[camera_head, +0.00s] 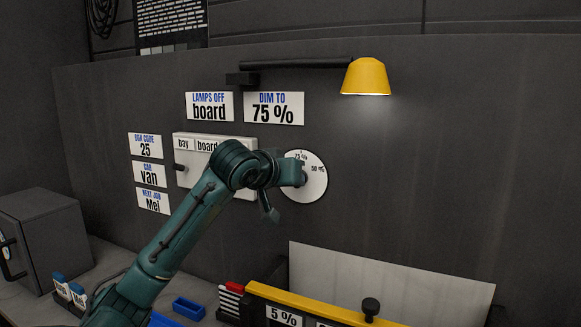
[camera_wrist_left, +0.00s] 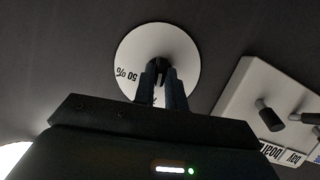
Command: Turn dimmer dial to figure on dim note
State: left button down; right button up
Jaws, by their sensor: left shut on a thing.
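The dimmer dial is a white round plate (camera_head: 316,185) on the dark wall with a dark knob at its middle. Its marks "75 %" and "50 %" show in the head view; the rest is behind my left gripper (camera_head: 300,174). In the left wrist view the dial (camera_wrist_left: 190,50) has the fingers of my left gripper (camera_wrist_left: 161,75) at its middle, shut on the dark knob (camera_wrist_left: 160,64). Which mark the knob points to is hidden. The dim note (camera_head: 274,108) reads "DIM TO 75 %". My right gripper does not show.
The yellow lamp (camera_head: 366,77) is lit, above right of the dial. A switch panel (camera_head: 182,150) labelled "bay" and "board" is left of the dial, partly behind my arm. A "LAMPS OFF board" note (camera_head: 209,106) hangs above it. A pale sheet (camera_head: 400,281) stands below right.

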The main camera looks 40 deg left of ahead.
pick_arm(q)
jog(key=shift+d+m+y+p, duration=0.1)
jog(key=shift+m+y+p, duration=0.4)
jog(key=shift+m+p, duration=0.1)
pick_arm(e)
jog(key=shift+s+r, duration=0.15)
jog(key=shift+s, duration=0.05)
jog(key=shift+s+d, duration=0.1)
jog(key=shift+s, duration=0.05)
pick_arm(q)
jog(key=c, duration=1.4)
grip_release()
jog(key=shift+c, duration=0.2)
jog(key=b+v, duration=0.2)
jog(key=v, duration=1.1)
jog(key=shift+r, duration=0.2)
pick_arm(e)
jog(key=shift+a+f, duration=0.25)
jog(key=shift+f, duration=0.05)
pick_arm(q)
jog(key=shift+d, duration=0.1)
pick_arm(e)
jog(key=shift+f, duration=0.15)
